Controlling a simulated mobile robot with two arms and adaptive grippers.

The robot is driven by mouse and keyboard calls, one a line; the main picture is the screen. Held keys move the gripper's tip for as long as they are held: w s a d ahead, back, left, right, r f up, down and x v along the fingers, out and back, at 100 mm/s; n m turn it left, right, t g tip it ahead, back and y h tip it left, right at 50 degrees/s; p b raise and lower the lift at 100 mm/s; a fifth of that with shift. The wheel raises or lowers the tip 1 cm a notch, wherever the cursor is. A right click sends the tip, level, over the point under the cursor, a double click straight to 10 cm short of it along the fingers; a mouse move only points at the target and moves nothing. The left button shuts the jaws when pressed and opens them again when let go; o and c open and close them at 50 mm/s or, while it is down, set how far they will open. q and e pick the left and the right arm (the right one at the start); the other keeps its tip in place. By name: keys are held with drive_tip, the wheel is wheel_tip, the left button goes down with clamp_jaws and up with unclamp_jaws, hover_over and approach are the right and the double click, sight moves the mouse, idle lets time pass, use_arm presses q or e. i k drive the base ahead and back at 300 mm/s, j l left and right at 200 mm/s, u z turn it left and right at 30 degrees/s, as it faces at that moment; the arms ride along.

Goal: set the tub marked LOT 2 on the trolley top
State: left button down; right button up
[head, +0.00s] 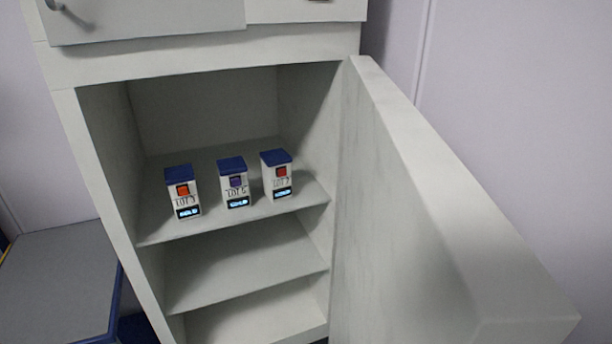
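Three white tubs with blue lids stand upright in a row on the top shelf of the open cabinet. The right tub (277,177) has a red square; its small label looks like LOT 2 or LOT 7, and I cannot tell which. The middle tub (234,184) has a purple square and a label like LOT 5 or LOT 6. The left tub (183,193) has an orange square and seems to read LOT 3. A grey top with a blue edge, seemingly the trolley top (58,275), shows at lower left, partly cut off. Neither gripper is in view.
The cabinet door (430,200) stands wide open on the right, its edge towards me. The lower shelf (245,265) is empty. Closed doors or drawers (150,18) are above the opening. The visible part of the grey top is clear.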

sight(277, 189)
drive_tip(key=j+z, duration=0.5)
drive_tip(key=j, duration=0.2)
drive_tip(key=j+u, duration=0.45)
drive_tip(key=i+j+u, duration=0.15)
drive_tip(key=u, duration=0.35)
drive_tip(key=j, duration=0.1)
